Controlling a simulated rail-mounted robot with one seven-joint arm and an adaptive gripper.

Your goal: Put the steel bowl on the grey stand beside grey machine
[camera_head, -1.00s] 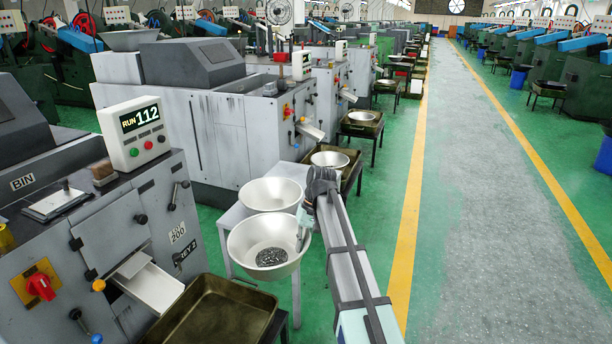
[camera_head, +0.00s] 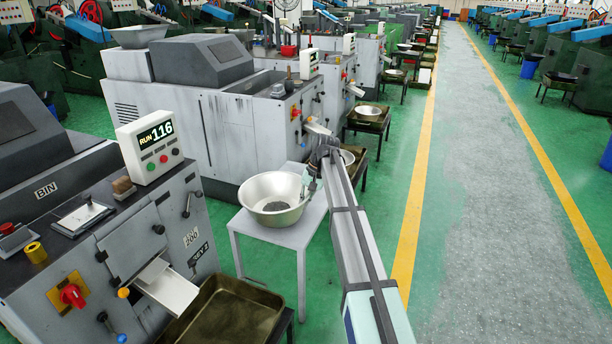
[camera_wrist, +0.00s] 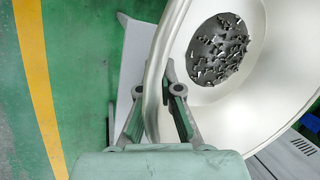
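The steel bowl (camera_head: 272,196) is shiny, with a heap of small dark metal parts inside. It is at the grey stand (camera_head: 300,236), over its top; I cannot tell whether it rests there or hangs just above. My gripper (camera_head: 312,180) is at the bowl's right rim. In the wrist view, the bowl (camera_wrist: 270,75) is tilted in the picture, and my gripper's fingers (camera_wrist: 155,98) straddle its rim, one inside and one outside. How firmly they close on it is unclear. The grey machine (camera_head: 225,125) stands behind the stand. Any bowl beneath this one is hidden.
A nearer machine (camera_head: 110,235) with a brown tray (camera_head: 205,325) is at left. The aisle (camera_head: 465,200) at right is clear.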

